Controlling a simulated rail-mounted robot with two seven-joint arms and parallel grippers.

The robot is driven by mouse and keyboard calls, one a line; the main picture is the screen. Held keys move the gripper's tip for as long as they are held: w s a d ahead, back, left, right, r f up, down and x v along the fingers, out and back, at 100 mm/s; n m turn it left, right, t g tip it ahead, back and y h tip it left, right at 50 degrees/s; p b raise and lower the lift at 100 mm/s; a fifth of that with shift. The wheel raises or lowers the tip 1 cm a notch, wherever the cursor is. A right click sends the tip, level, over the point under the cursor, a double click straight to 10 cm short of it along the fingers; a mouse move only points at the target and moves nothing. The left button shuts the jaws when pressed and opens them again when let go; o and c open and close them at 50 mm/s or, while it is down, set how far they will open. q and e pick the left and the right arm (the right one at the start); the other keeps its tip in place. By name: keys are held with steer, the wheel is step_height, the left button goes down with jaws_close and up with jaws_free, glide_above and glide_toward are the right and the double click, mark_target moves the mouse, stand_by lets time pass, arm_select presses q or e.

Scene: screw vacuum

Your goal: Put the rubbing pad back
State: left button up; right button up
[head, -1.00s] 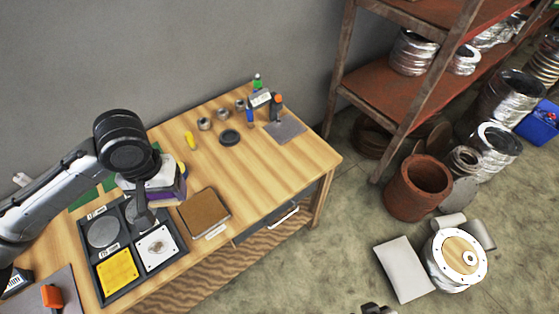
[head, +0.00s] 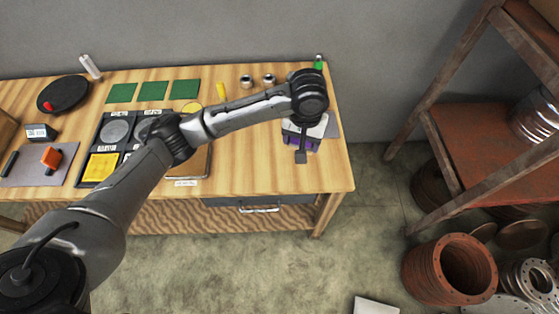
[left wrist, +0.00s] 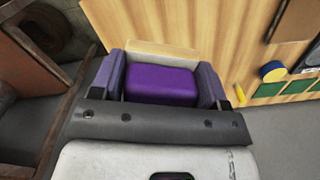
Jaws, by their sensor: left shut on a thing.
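My right gripper is not in view.
A rusty shelf (head: 490,150) is right of the table.

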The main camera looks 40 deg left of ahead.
arm_select(q)
steer(key=a+f+n+b, duration=0.2)
steer(key=a+f, duration=0.1)
steer(key=f, duration=0.5)
steer(key=a+f+n+b, duration=0.2)
steer(key=f, duration=0.6)
steer(key=b, duration=0.4)
glide_above(272, 157)
step_height(272, 157, down, 7)
steer(key=shift+w+r, duration=0.1)
steer(key=shift+f+b, duration=0.5)
steer(key=shift+f, duration=1.5)
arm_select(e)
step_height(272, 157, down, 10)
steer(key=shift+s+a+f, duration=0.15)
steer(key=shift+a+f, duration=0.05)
arm_select(q)
steer(key=shift+f, duration=0.15)
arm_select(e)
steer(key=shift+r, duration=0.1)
arm_select(q)
steer(key=o, duration=0.9)
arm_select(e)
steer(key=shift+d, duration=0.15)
